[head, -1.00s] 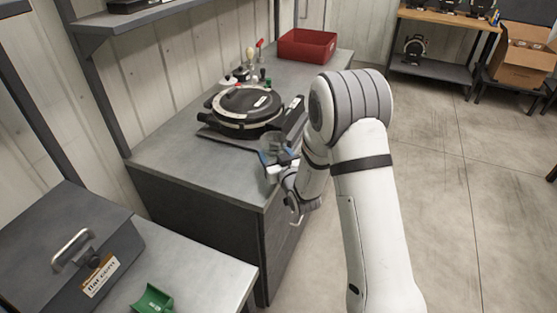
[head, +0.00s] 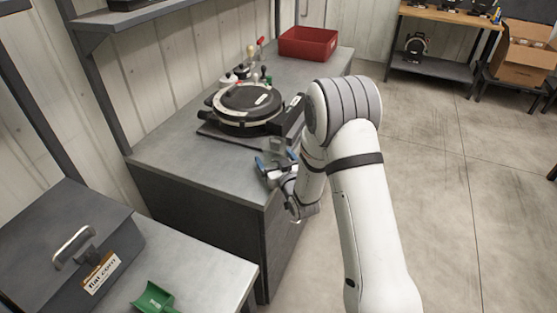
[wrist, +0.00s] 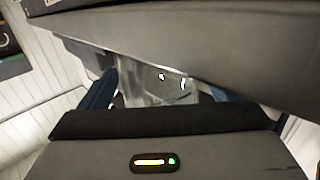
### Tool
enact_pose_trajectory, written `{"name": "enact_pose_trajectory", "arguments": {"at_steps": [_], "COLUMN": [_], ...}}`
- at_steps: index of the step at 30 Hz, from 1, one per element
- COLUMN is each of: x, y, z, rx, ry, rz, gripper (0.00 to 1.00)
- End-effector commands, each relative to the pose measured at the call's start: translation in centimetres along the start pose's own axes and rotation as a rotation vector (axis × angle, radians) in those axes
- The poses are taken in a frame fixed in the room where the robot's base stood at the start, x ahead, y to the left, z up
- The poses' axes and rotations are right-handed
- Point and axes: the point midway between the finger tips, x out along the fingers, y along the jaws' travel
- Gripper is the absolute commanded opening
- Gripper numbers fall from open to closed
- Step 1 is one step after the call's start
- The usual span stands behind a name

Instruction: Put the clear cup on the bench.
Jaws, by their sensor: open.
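The clear cup (head: 276,146) stands on the grey bench (head: 185,170), near its front edge and just in front of the black round seed meter. My gripper (head: 277,161) is open, its blue fingertips at the near side of the cup. In the wrist view the see-through cup (wrist: 165,84) shows between the two spread blue fingers (wrist: 160,92), beyond the dark palm edge. The cup's lower part is partly hidden by the gripper in the head view, and I cannot tell whether a finger touches it.
The seed meter (head: 245,106) sits on the bench behind the cup, with several small-handled items behind it. A red bin (head: 308,43) stands at the bench's far end. A grey box (head: 65,240) and green scoop (head: 153,298) are on the nearer surface. The bench's near left top is clear.

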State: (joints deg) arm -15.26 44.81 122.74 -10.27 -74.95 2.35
Motion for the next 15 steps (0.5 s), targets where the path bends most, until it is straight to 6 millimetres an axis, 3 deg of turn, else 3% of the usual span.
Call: {"name": "enact_pose_trajectory", "arguments": {"at_steps": [9, 15], "x": [0.0, -3.9], "y": [0.1, 0.2], "z": [-0.6, 0.0], "rx": [0.000, 0.000], "ry": [0.000, -0.001], "rz": [0.001, 0.003], "gripper": [0.86, 0.86]}}
